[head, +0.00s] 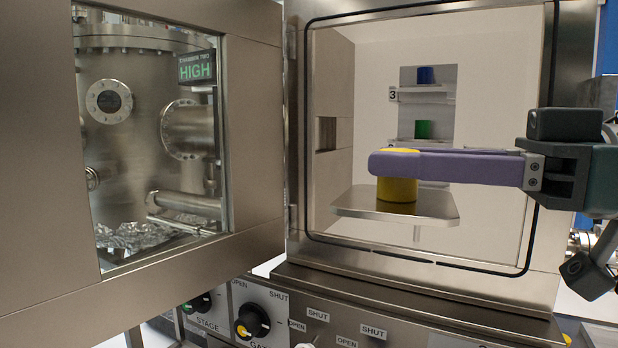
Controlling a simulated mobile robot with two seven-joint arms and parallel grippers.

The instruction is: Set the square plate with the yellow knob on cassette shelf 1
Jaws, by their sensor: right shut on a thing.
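The square plate (438,207) is a flat metal sheet, roughly level, inside the open chamber. Its yellow knob (397,190) stands up from the middle of the plate. My right gripper (390,163) reaches in from the right, its purple fingers shut on the top of the knob. A short thin post (416,233) shows just under the plate; I cannot tell whether they touch. The cassette (407,78) stands at the back of the chamber, with a "3" label by its upper shelf. Its lower part, where shelf 1 might be, is hidden behind my gripper and the plate. My left gripper is not in view.
A blue knob (426,75) and a green knob (424,129) sit on upper cassette shelves. The chamber opening has a black seal around its frame (430,262). A door with a window (150,130) stands at the left. A control panel with switches (300,320) runs below.

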